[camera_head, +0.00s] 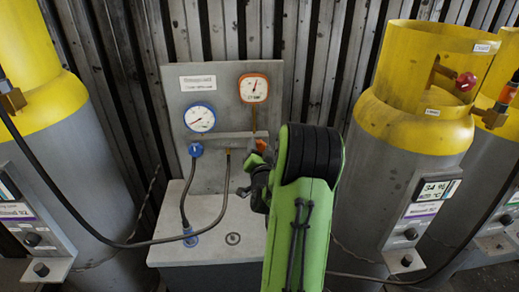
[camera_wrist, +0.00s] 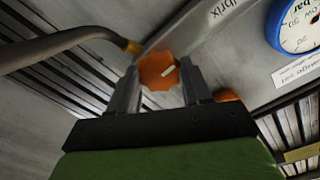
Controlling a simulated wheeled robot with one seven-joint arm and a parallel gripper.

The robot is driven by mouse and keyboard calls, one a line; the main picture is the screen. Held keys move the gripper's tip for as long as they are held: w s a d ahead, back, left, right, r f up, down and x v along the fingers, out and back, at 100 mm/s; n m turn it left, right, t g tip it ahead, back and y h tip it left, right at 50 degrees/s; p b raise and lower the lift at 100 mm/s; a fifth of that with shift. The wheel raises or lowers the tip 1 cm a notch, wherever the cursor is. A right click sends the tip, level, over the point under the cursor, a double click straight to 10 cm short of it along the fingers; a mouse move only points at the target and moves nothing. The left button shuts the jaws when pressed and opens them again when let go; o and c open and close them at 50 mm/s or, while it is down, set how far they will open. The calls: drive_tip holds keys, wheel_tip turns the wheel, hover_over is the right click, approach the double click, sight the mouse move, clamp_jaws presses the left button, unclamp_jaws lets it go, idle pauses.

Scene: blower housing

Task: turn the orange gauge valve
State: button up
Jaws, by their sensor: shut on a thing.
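The orange gauge valve (camera_wrist: 157,70) shows in the wrist view as a lobed orange knob with a small pale mark. My gripper (camera_wrist: 160,82) is shut on it, with one finger on each side. In the head view, my gripper (camera_head: 257,170) is at the panel below the orange-rimmed gauge (camera_head: 254,88), partly hidden by my green and black arm. An orange part (camera_head: 261,145) shows beside the gripper there; I cannot tell if it is the knob. Another orange part (camera_wrist: 229,96) shows behind the right finger in the wrist view.
A blue-rimmed gauge (camera_head: 200,119) and a blue valve (camera_head: 196,150) are to the left on the grey panel (camera_head: 185,85). Hoses run down to the grey box top (camera_head: 210,210). Yellow-topped cylinders stand left (camera_head: 60,150) and right (camera_head: 408,120).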

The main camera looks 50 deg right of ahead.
drive_tip(key=m, duration=0.4)
drive_tip(key=shift+m, duration=0.3)
drive_tip(key=m, duration=0.2)
drive_tip(key=m+p, duration=0.1)
drive_tip(key=m, duration=0.1)
drive_tip(key=shift+s+d+f+m, duration=0.1)
drive_tip(key=shift+f+m, duration=0.05)
drive_tip(key=shift+m, duration=0.15)
drive_tip(key=m, duration=0.4)
drive_tip(key=shift+f+m, duration=0.1)
drive_tip(key=shift+m, duration=0.2)
drive_tip(key=shift+f+m+p, duration=0.1)
drive_tip(key=shift+m+p, duration=0.4)
drive_tip(key=shift+m, duration=1.7)
drive_tip(key=o, duration=1.1)
drive_tip(key=shift+c, duration=0.2)
